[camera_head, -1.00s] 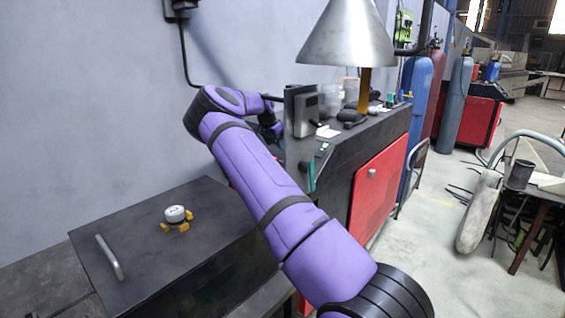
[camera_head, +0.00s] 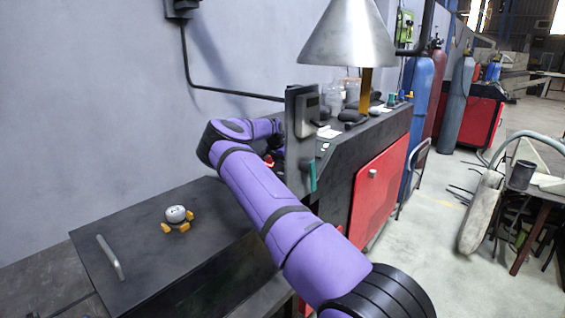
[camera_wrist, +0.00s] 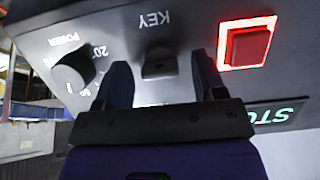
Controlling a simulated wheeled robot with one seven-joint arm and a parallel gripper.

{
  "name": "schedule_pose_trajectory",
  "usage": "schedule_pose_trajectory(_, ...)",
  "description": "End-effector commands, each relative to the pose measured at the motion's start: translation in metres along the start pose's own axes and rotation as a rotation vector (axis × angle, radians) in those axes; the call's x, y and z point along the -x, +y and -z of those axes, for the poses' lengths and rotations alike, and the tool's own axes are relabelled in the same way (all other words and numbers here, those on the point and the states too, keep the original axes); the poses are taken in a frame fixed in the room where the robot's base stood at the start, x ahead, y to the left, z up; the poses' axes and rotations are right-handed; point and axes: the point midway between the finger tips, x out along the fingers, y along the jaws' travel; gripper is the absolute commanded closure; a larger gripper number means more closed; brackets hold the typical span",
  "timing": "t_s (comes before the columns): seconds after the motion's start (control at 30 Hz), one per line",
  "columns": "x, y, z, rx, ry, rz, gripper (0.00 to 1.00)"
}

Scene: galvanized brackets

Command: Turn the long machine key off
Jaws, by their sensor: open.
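In the wrist view a dark key (camera_wrist: 158,62) sticks out of a grey panel (camera_wrist: 110,25) under an upside-down KEY label. My gripper (camera_wrist: 161,68) is open, with one finger on each side of the key in the picture. Gaps show between the key and both fingers; I cannot tell whether the tips reach its depth. In the head view my gripper and the key are hidden by my arm and the upright dark panel housing (camera_head: 301,140).
Beside the key are a black POWER knob (camera_wrist: 73,72), a red lit square button (camera_wrist: 246,46) and a green-lettered label (camera_wrist: 270,116). A lamp shade (camera_head: 348,35) hangs above the bench. A small white-and-orange figure (camera_head: 177,217) sits on the dark cabinet top (camera_head: 140,245).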

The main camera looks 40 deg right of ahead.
Motion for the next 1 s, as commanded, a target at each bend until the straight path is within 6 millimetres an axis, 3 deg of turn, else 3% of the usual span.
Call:
schedule_pose_trajectory(0.1, 0.0003, 0.0, 0.0001, 0.0, 0.0, 0.0, 0.36)
schedule_pose_trajectory(0.3, 0.0005, -0.0001, 0.0, 0.0, 0.0, 0.0, 0.82)
schedule_pose_trajectory(0.33, 0.0005, -0.0001, 0.0, 0.0, 0.0, 0.0, 0.86)
schedule_pose_trajectory(0.67, 0.0013, -0.0004, 0.0006, 0.038, 0.0, -0.009, 0.85)
schedule_pose_trajectory(1.0, 0.0016, -0.0018, 0.0004, 0.252, 0.0, -0.068, 0.85)
